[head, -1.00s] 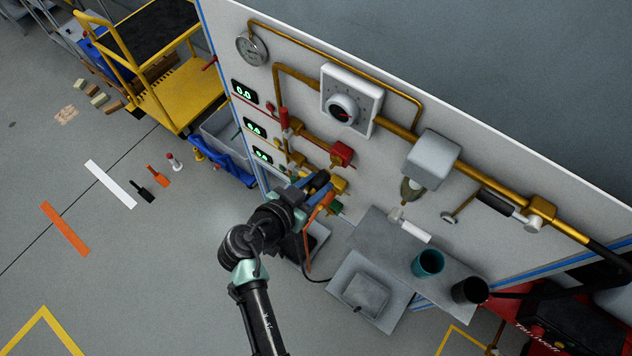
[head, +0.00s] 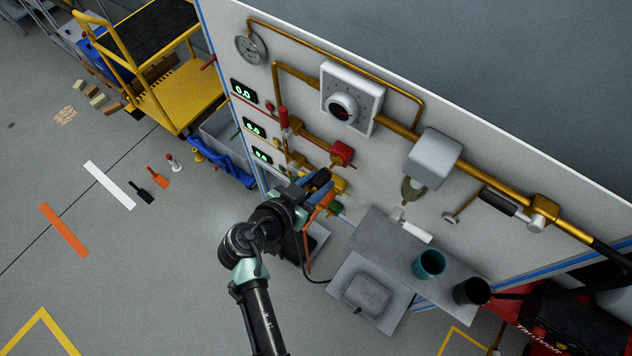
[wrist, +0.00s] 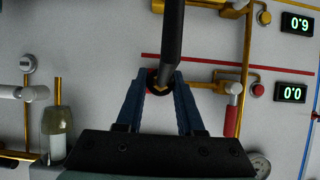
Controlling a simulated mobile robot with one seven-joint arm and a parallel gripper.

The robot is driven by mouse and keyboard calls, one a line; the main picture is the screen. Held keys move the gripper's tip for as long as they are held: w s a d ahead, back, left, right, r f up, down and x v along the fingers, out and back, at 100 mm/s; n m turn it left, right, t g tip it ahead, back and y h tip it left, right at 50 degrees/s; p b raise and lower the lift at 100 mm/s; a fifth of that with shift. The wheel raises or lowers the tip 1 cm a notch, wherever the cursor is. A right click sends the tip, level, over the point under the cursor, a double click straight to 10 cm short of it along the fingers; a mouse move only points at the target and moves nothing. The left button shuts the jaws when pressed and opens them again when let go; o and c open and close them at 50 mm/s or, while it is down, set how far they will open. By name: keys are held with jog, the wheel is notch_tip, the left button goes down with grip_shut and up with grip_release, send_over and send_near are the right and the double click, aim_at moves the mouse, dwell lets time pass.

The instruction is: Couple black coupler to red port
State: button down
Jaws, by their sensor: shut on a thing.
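My gripper (wrist: 160,97) has blue fingers closed on the black coupler (wrist: 158,81), with a black hose or handle (wrist: 172,35) running from it toward the top of the wrist view. In the head view my gripper (head: 322,190) is close to the panel, with the black coupler (head: 318,179) at its fingers. A red block-shaped fitting (head: 342,152), which looks like the red port, sits on the panel just above and right of it. Some red shows at the coupler's edge in the wrist view. The coupler's front end is hidden, so I cannot tell whether it touches a port.
Brass pipes (head: 395,130), a green fitting (head: 336,207) and an orange part (head: 318,208) crowd the panel near my gripper. A grey shelf (head: 390,240) with a teal cup (head: 428,263) and a dark cup (head: 470,291) stands to the right. The floor at left is largely open.

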jog(key=shift+w+d+b, duration=0.55)
jog(key=shift+w+d, duration=0.2)
jog(key=shift+w, duration=0.25)
jog(key=shift+c, duration=2.2)
grip_release()
jog(key=b+v, duration=0.2)
jog(key=v, duration=1.1)
jog(key=shift+b, duration=0.4)
